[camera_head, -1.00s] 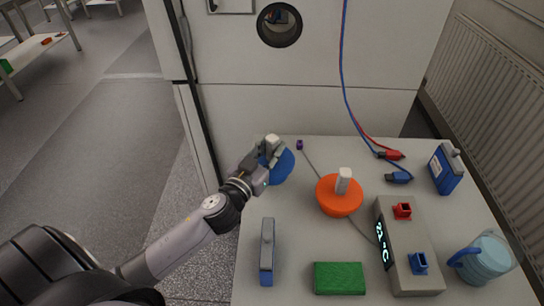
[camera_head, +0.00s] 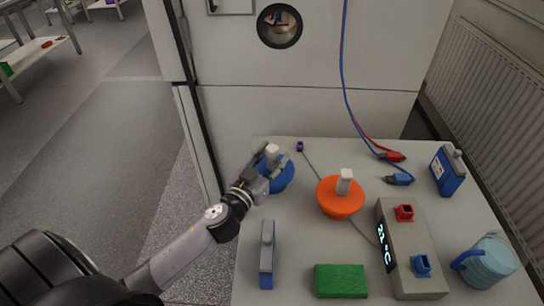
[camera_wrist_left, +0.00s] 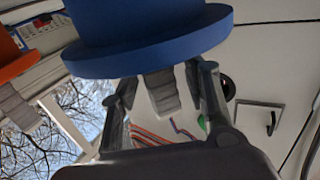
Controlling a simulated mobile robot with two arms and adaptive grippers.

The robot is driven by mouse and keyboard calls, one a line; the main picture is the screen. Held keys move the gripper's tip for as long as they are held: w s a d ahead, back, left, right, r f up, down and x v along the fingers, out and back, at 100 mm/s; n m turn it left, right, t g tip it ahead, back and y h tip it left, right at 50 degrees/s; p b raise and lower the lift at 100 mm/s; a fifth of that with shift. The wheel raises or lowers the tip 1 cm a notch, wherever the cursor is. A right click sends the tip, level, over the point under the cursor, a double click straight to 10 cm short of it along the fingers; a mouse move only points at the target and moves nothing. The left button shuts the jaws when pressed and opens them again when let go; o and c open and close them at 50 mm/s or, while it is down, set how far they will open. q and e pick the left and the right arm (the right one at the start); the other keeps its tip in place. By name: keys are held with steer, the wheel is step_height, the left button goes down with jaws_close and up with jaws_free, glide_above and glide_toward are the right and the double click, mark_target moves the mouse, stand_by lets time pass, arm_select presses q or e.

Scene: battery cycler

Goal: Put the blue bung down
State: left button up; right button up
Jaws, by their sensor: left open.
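The blue bung (camera_head: 283,179) is at the table's far left corner, with its pale grip (camera_head: 271,151) pointing up. My left gripper (camera_head: 273,163) is open, its fingers apart on either side of the grip. In the left wrist view, the blue bung (camera_wrist_left: 150,45) fills the top, and its grip (camera_wrist_left: 160,92) stands between the open fingers (camera_wrist_left: 165,85), with gaps showing. The gripper hides part of the bung in the head view. My right gripper is not in view.
An orange bung (camera_head: 338,199) sits to the right.

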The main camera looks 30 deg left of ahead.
arm_select(q)
steer(key=shift+r, duration=0.2)
steer(key=shift+s+f, duration=0.15)
steer(key=shift+s, duration=0.15)
steer(key=s+b, duration=0.2)
steer(key=s, duration=0.9)
steer(key=shift+s, duration=0.25)
steer(key=shift+a, duration=0.1)
